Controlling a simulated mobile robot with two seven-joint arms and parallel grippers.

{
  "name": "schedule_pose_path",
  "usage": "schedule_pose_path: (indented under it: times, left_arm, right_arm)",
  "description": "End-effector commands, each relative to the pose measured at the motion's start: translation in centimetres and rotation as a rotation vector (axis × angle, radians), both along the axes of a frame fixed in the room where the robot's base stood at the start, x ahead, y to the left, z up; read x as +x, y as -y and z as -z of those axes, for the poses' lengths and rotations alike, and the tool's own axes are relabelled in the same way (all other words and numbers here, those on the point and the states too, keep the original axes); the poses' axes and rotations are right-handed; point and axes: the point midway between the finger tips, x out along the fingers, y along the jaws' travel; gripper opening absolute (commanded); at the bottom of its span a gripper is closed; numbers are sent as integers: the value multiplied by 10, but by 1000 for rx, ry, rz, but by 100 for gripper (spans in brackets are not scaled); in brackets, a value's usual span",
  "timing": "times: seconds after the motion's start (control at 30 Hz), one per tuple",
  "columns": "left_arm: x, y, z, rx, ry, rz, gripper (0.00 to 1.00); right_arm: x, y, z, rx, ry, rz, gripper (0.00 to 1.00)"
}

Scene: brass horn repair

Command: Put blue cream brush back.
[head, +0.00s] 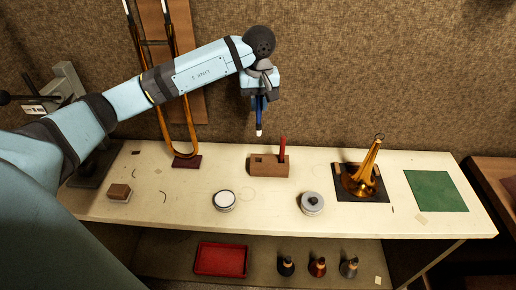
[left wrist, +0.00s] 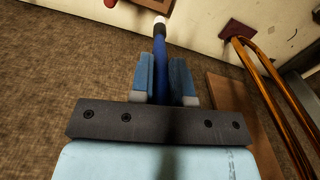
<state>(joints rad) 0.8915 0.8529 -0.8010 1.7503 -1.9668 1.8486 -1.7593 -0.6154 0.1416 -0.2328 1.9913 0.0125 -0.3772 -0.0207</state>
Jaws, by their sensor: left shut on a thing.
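My left gripper (head: 259,102) is shut on the blue cream brush (head: 259,127), which hangs upright with its white tip down, above the back of the bench. In the left wrist view the brush (left wrist: 160,47) sits between the two blue finger pads (left wrist: 163,82). A brown wooden block (head: 265,167) stands on the bench below and a little right of the brush. A red brush (head: 282,149) stands upright in the block's right side, and a dark hole shows at its left. My right gripper is not in view.
A brass slide (head: 188,135) stands left. A red tray (head: 221,259) lies below.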

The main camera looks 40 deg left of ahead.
Motion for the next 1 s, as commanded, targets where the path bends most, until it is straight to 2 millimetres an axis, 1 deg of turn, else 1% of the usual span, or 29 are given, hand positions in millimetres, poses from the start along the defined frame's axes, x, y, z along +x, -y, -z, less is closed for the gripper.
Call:
schedule_pose_path:
  times: [0.03,0.2,0.3,0.4,0.5,0.67,0.9,1.0]
  left_arm:
    - [-1,0,13,1,-7,0,0]
    - [-1,1,59,-2,-5,0,0]
    - [-1,1,82,-2,-2,0,0]
    - [-1,0,100,-1,0,1,0]
    - [0,0,110,-2,1,0,0]
    - [0,0,120,-1,2,2,0]
    - [0,1,154,-2,1,2,0]
    - [0,0,156,0,4,2,0]
  right_arm:
    - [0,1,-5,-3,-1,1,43]
    - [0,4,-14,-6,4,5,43]
    - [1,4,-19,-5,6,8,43]
    - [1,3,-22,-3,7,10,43]
    - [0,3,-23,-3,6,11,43]
    - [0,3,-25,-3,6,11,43]
    - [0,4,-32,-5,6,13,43]
    - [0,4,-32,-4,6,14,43]
